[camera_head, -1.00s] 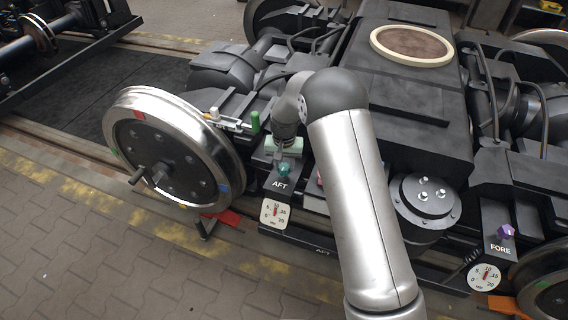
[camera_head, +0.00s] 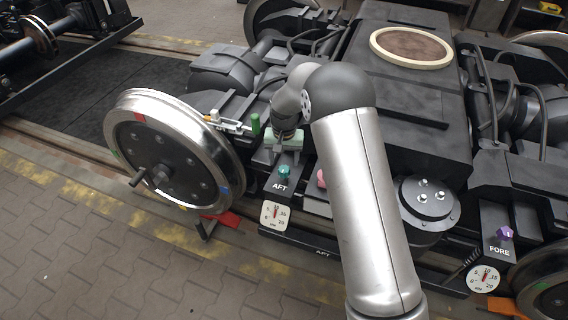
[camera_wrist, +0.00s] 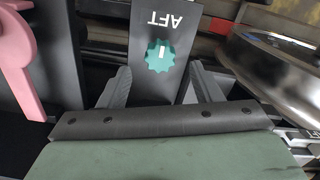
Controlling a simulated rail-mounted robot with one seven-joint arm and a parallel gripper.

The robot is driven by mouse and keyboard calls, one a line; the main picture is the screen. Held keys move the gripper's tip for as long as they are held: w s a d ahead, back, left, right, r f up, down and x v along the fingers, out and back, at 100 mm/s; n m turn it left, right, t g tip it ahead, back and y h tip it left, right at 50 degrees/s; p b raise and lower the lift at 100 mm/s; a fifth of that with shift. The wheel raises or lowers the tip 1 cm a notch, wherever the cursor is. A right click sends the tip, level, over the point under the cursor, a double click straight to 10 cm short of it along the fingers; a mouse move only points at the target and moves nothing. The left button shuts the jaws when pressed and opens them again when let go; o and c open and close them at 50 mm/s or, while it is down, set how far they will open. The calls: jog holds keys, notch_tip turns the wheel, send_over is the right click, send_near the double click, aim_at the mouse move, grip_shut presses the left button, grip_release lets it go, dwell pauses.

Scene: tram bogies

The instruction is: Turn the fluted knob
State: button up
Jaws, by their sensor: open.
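The fluted knob (camera_wrist: 160,56) is teal with a scalloped rim and a white mark on its face. It sits on the dark AFT panel (camera_wrist: 150,85). In the head view the small teal knob (camera_head: 284,171) shows just above the AFT label, with a dial gauge (camera_head: 274,214) below it. My gripper (camera_wrist: 160,70) is open and empty. In the wrist view its two fingers lie on either side of the knob, apart from it. In the head view my gripper (camera_head: 284,150) is just behind the knob, its fingertips hard to make out.
A pink part (camera_wrist: 20,55) stands left of the panel in the wrist view. A steel wheel (camera_head: 165,150) is close on the left of the panel. A purple knob (camera_head: 505,233) sits on the FORE panel at right.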

aim_at(284, 168)
notch_tip(284, 168, up, 14)
jog(key=p, duration=0.1)
jog(key=shift+f+p, duration=0.25)
jog(key=shift+p, duration=0.1)
jog(key=s+d+r+p, duration=0.6)
jog(key=s+r, duration=0.1)
jog(key=r, duration=0.4)
jog(key=s+d+r+p, duration=0.3)
jog(key=s+r+p, duration=0.1)
jog(key=s, duration=0.5)
jog(key=s+d+r+n+p, duration=0.1)
jog(key=s+d+r+p, duration=0.25)
jog(key=s, duration=0.65)
jog(key=s+d+r+p, duration=0.3)
jog(key=s+d+r, duration=0.1)
jog(key=s, duration=0.5)
notch_tip(284, 168, down, 46)
jog(key=w+m+b, duration=0.1)
jog(key=b, duration=4.2)
jog(key=shift+d+g, duration=0.25)
jog(key=shift+g, duration=0.05)
